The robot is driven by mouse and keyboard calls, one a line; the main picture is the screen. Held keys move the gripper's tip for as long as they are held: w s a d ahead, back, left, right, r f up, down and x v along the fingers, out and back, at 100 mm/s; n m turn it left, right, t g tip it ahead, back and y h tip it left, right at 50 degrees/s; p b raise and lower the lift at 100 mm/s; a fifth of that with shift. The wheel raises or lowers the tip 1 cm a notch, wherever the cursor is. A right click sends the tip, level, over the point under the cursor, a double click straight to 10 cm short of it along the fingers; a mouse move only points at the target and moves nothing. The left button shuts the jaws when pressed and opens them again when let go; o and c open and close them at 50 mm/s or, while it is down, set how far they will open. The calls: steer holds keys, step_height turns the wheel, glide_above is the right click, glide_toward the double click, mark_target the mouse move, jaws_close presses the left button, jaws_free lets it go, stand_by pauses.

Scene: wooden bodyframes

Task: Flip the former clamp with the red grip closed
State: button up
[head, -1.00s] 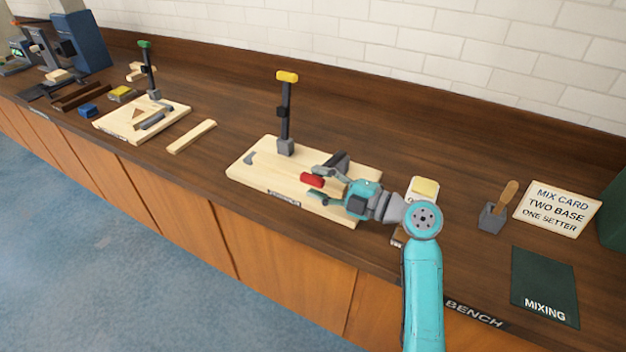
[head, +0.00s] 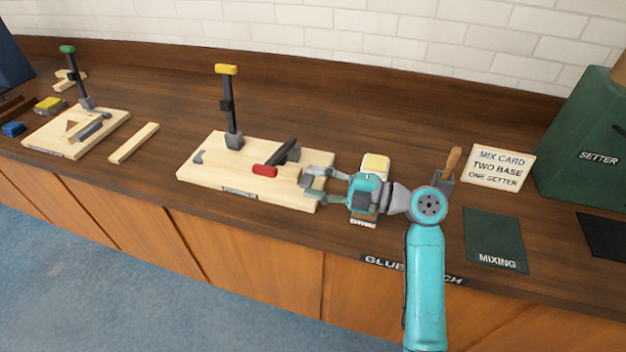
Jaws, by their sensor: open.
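The clamp with the red grip (head: 264,171) is on the right part of a pale wooden board (head: 210,178). Its dark lever (head: 284,152) lies low over the board, with the red end toward the front left. My gripper (head: 307,186) is open and empty, over the board's right end. Its fingers point left toward the red grip, with a visible gap between them and it. Part of the clamp's base and the board's right edge are hidden behind my fingers.
A clamp with a yellow grip (head: 226,69) stands upright on the same board. A green-gripped clamp (head: 68,49) stands on another board at left. A loose wooden strip (head: 134,142) lies between the boards.

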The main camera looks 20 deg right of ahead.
steer(key=shift+r, duration=0.1)
steer(key=c, duration=0.4)
steer(key=shift+w+r+m, duration=0.15)
steer(key=shift+r+m, duration=0.15)
steer(key=shift+m, duration=0.1)
jaws_close()
step_height(320, 180, up, 6)
steer(key=m+g+h, duration=0.2)
steer(key=m+g, duration=0.1)
steer(key=m, duration=1.2)
glide_above(274, 167)
step_height(274, 167, down, 2)
steer(key=shift+f, duration=0.95)
